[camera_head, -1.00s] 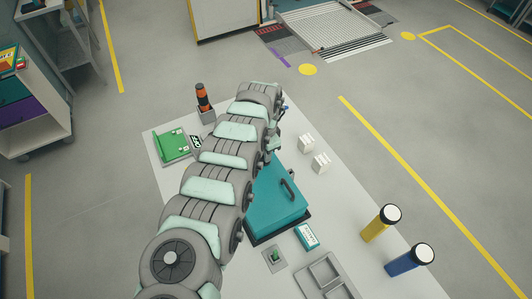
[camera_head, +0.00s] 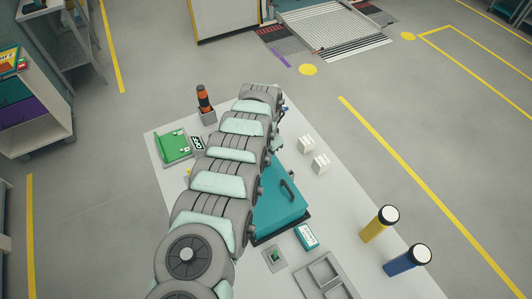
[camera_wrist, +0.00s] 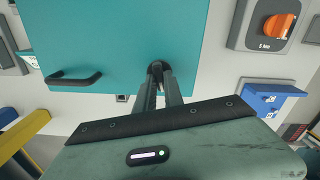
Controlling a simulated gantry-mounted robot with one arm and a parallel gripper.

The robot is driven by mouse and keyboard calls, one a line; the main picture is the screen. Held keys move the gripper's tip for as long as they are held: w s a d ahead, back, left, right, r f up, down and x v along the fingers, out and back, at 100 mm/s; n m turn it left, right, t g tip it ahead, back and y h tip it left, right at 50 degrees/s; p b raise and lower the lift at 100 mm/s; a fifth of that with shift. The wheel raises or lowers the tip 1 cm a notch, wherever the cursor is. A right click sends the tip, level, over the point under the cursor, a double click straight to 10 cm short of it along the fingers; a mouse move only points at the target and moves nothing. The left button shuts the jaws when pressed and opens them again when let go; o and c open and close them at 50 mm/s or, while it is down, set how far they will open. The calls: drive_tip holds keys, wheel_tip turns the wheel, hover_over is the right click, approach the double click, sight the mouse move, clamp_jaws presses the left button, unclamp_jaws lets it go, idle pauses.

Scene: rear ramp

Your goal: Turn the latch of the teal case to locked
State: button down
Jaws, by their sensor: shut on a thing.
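The teal case (camera_head: 282,200) lies on the white table, partly covered by my arm in the head view. Its teal face (camera_wrist: 110,40) and black handle (camera_wrist: 74,78) show in the wrist view. My gripper (camera_wrist: 158,72) is at the edge of the case, right of the handle, with its two dark fingers close together on the small dark latch. The latch is mostly hidden between the fingertips, so its angle cannot be told. In the head view my arm hides the fingertips and the latch.
On the table are a green tray (camera_head: 174,147), an orange-and-black object (camera_head: 203,98), two white blocks (camera_head: 320,164), a teal-and-white box (camera_head: 306,236) and a grey tray (camera_head: 325,277). An orange knob (camera_wrist: 279,27) shows in the wrist view.

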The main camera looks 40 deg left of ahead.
drive_tip(key=n, duration=0.3)
drive_tip(key=shift+n, duration=0.4)
drive_tip(key=n+b, duration=0.1)
drive_tip(key=n, duration=0.2)
drive_tip(key=shift+f+n, duration=0.1)
drive_tip(key=shift+n, duration=0.2)
drive_tip(key=n+b, duration=0.1)
drive_tip(key=n, duration=0.2)
drive_tip(key=shift+a+n+b, duration=0.15)
drive_tip(key=shift+n+b, duration=0.15)
drive_tip(key=shift+b, duration=0.05)
drive_tip(key=shift+s+n+b, duration=0.1)
drive_tip(key=shift+n+b, duration=0.8)
drive_tip(key=shift+n, duration=1)
drive_tip(key=shift+a, duration=0.1)
drive_tip(key=c, duration=1.4)
unclamp_jaws()
drive_tip(key=shift+c, duration=0.2)
